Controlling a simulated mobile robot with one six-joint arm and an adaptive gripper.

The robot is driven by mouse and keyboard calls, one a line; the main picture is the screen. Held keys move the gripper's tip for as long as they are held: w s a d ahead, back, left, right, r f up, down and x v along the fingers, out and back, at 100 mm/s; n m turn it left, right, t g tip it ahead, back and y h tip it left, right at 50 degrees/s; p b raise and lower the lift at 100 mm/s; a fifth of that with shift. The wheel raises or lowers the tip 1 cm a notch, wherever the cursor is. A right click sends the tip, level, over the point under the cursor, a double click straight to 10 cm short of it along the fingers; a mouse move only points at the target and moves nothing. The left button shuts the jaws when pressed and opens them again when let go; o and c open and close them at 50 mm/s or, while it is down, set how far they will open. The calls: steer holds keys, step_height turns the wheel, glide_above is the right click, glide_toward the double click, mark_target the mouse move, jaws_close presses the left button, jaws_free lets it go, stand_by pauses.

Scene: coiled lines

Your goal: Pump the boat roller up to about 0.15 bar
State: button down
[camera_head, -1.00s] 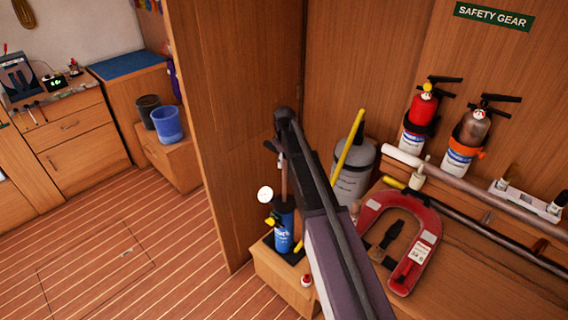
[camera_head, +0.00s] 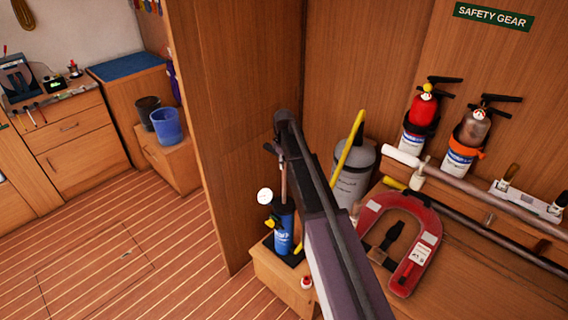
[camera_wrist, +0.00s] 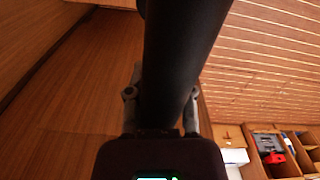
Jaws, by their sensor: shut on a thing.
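A blue upright hand pump (camera_head: 284,232) stands on a low wooden box. A pale round dial, likely its gauge (camera_head: 264,196), is beside its top; I cannot read it. A thin brown rod (camera_head: 284,182) rises from the pump to my gripper (camera_head: 279,150), which is partly hidden by my arm. In the wrist view my gripper (camera_wrist: 163,90) is shut around a thick black bar, apparently the pump handle (camera_wrist: 182,50). A grey, round-topped cylinder with a label (camera_head: 353,180) stands behind my arm; I cannot tell whether it is the boat roller.
A wooden partition (camera_head: 235,130) rises beside the pump. A red horseshoe-shaped item (camera_head: 428,222) and long poles (camera_head: 460,180) lie to the right, below two extinguishers (camera_head: 424,105). A yellow tube (camera_head: 348,140) leans at the grey cylinder. The striped floor (camera_head: 130,270) at left is mostly clear.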

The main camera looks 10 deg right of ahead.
step_height(320, 180, down, 16)
steer(key=b, duration=1.5)
steer(key=c, duration=0.6)
jaws_free()
steer(key=shift+r, duration=0.1)
step_height(320, 180, up, 30)
steer(key=p, duration=2.9)
steer(key=shift+p, duration=0.35)
